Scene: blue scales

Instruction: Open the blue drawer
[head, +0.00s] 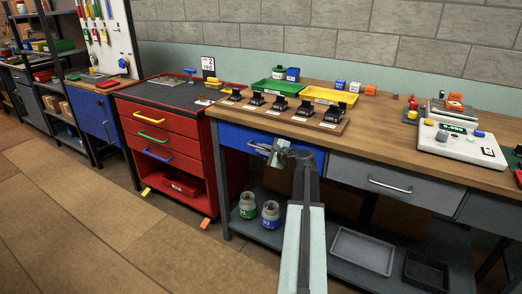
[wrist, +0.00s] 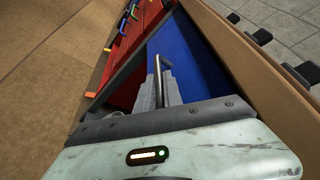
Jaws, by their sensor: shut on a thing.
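The blue drawer (head: 235,136) is under the left end of the wooden workbench. Its front looks about flush with the bench, with no visible gap. Its metal bar handle (head: 258,148) runs across the front and is partly hidden by my gripper (head: 281,152). In the wrist view the blue drawer front (wrist: 190,50) fills the middle, and the handle (wrist: 165,63) reaches into my gripper (wrist: 156,84). My gripper is shut on the handle. My arm comes up from the bottom of the head view and hides part of the drawer's lower right.
A red cabinet (head: 165,127) with coloured handles stands left of the bench. A grey drawer (head: 370,182) is to the right. Jars (head: 270,213) and a grey tray (head: 362,250) sit on the shelf below. The floor (head: 80,215) in front is clear.

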